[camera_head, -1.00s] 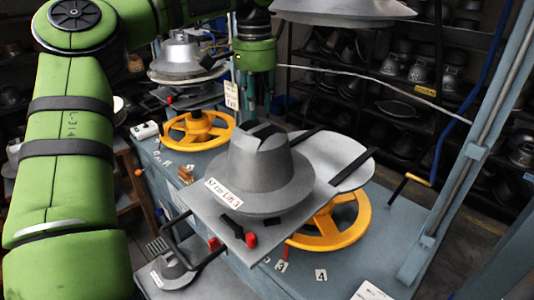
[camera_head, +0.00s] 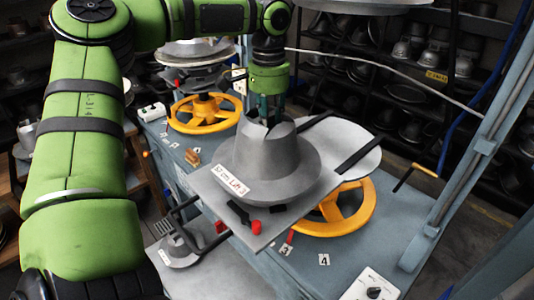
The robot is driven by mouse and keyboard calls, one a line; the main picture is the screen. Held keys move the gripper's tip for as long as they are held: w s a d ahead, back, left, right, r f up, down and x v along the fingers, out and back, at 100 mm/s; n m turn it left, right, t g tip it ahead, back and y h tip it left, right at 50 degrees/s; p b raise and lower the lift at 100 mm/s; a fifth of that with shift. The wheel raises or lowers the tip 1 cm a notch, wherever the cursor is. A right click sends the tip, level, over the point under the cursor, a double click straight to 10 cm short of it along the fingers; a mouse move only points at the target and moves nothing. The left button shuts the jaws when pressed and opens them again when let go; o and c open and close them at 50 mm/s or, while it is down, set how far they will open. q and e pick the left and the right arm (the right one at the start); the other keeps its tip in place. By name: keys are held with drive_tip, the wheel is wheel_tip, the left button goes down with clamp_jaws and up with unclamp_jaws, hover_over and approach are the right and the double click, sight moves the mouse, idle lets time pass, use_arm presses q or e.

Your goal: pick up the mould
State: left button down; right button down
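The mould (camera_head: 262,160) is a grey metal hat form with a wide brim and a notched crown. It sits upright on a flat grey plate (camera_head: 220,198) of the press. A white label (camera_head: 234,182) is on its brim side. My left gripper (camera_head: 268,118) points down at the top of the crown, its dark fingers at the notch. The fingertips are partly hidden by the crown, so I cannot tell whether they touch it or how far apart they are. My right gripper is not in view.
A yellow handwheel (camera_head: 340,222) is under the plate, and another yellow wheel (camera_head: 190,124) is behind on the left. A grey hat-shaped press part (camera_head: 360,5) hangs above. A blue-grey post (camera_head: 468,165) stands at the right. Dark shelves with moulds line the back.

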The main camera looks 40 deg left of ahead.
use_arm(q)
drive_tip(key=shift+r, duration=0.2)
drive_tip(key=shift+w, duration=0.1)
